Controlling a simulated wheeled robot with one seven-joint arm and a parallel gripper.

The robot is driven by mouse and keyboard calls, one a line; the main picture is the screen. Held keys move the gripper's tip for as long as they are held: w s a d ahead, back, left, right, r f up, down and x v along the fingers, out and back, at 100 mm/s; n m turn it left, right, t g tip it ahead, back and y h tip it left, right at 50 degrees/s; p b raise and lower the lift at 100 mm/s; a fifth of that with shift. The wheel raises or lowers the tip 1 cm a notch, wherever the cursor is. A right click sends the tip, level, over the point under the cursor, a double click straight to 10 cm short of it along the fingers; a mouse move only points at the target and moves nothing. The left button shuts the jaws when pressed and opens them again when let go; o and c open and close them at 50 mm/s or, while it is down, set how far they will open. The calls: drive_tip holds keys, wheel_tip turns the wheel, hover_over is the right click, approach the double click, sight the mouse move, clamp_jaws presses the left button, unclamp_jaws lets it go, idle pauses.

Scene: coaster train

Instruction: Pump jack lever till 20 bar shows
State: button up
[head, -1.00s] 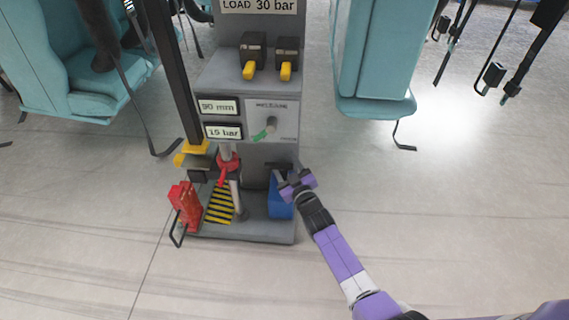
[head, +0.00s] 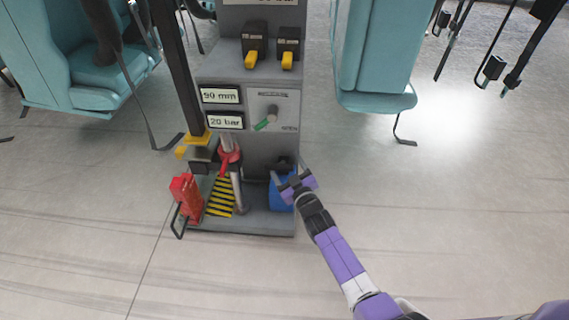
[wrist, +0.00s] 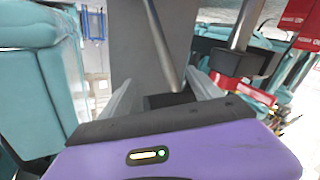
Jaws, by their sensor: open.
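The lower display (head: 224,121) on the grey stand reads 20 bar, and the display above it (head: 220,95) reads 90 mm. My gripper (head: 289,173) is open at the stand's lower right, by the blue unit (head: 281,195) with a dark top. In the wrist view, a thin grey rod (wrist: 160,45) slants down between my open fingers (wrist: 163,75) in the picture; no grip on it shows. It looks like the lever, but I cannot tell for certain. The red collar (head: 229,158) with a slanted silver rod (head: 237,190) is left of the gripper.
A green-handled knob (head: 267,121) is on the panel. Two black boxes with yellow levers (head: 251,60) sit above. A red block (head: 186,198) stands at the lower left. Teal seats (head: 375,60) flank the stand. Floor at the right (head: 460,210) is clear.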

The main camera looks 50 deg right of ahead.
drive_tip(key=p+v, duration=0.2)
drive_tip(key=v, duration=0.5)
drive_tip(key=shift+s, duration=0.15)
drive_tip(key=shift+a, duration=0.1)
idle(1.8)
drive_tip(key=s+a+r+y, duration=0.3)
drive_tip(key=s+a+r, duration=0.4)
drive_tip(key=s, duration=0.4)
drive_tip(key=s+a+r+g+y, duration=0.15)
drive_tip(key=s+a+r, duration=0.35)
drive_tip(key=s+a, duration=0.5)
drive_tip(key=s+a+r+y, duration=0.3)
drive_tip(key=s+a+r, duration=0.4)
drive_tip(key=s, duration=0.5)
wheel_tip(320, 180, up, 32)
drive_tip(key=p, duration=3.2)
drive_tip(key=shift+a+n+p, duration=0.25)
drive_tip(key=shift+n+p, duration=0.05)
drive_tip(key=shift+n, duration=0.1)
drive_tip(key=shift+w+f, duration=0.1)
drive_tip(key=shift+f, duration=0.05)
